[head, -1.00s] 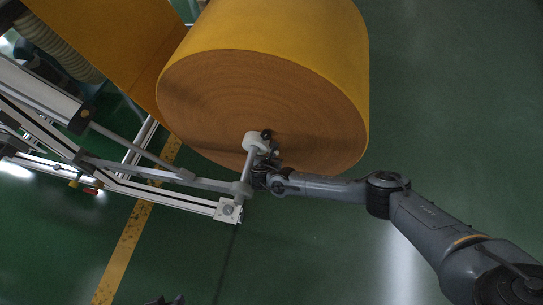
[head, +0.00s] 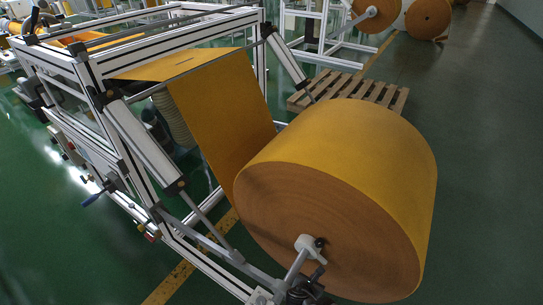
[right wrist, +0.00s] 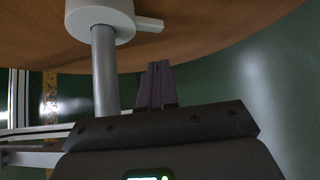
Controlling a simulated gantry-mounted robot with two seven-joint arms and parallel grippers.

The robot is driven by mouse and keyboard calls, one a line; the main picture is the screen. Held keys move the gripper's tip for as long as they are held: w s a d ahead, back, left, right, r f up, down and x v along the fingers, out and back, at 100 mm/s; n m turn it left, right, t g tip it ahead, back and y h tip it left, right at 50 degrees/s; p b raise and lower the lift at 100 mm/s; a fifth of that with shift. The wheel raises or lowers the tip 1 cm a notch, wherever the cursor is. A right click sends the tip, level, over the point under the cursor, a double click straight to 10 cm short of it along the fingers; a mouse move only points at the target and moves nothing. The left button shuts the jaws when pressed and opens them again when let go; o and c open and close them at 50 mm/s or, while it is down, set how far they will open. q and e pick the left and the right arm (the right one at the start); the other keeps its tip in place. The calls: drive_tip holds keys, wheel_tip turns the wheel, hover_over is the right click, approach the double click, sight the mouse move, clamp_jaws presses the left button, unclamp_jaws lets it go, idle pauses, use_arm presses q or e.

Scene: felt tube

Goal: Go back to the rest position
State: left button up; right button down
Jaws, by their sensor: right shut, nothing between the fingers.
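The big orange felt roll (head: 365,165) hangs at the end of the white frame, its brown wound end face (head: 300,215) towards me. A grey collar with a small handle (head: 308,248) sits at its centre on a metal shaft (head: 294,266). In the right wrist view the collar (right wrist: 100,15) and shaft (right wrist: 104,70) stand left of my right gripper (right wrist: 158,68). Its dark fingers are together and empty, apart from the shaft and below the roll face in the picture. In the head view, a dark part of my right arm shows at the bottom edge. My left gripper is not in view.
The white aluminium frame (head: 130,125) fills the left, with felt sheet (head: 215,115) running over it. A wooden pallet (head: 340,88) lies behind the roll. More felt rolls (head: 428,15) stand at the back. Green floor (head: 480,150) on the right is clear.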

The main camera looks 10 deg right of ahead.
drive_tip(key=s+a+f+g+y+p, duration=0.1)
drive_tip(key=s+a+f+g+p, duration=0.15)
drive_tip(key=s, duration=0.65)
drive_tip(key=s+a+f+g+y+p, duration=0.1)
drive_tip(key=s+a+f+p, duration=0.2)
drive_tip(key=s, duration=0.6)
drive_tip(key=s+a+r+m+g+y+p, duration=0.35)
drive_tip(key=s+a+r+m+p, duration=0.3)
drive_tip(key=s+a+r, duration=0.6)
drive_tip(key=w+d+r+m+t+p, duration=0.2)
drive_tip(key=d+r+m, duration=0.7)
drive_tip(key=r, duration=0.5)
drive_tip(key=w+d+r+m+t+p, duration=0.2)
drive_tip(key=d+r+m, duration=0.8)
drive_tip(key=r, duration=0.4)
wheel_tip(320, 180, up, 37)
drive_tip(key=p, duration=3.7)
wheel_tip(320, 180, down, 75)
drive_tip(key=b, duration=7.4)
drive_tip(key=shift+r+y, duration=0.2)
drive_tip(key=shift+y, duration=0.25)
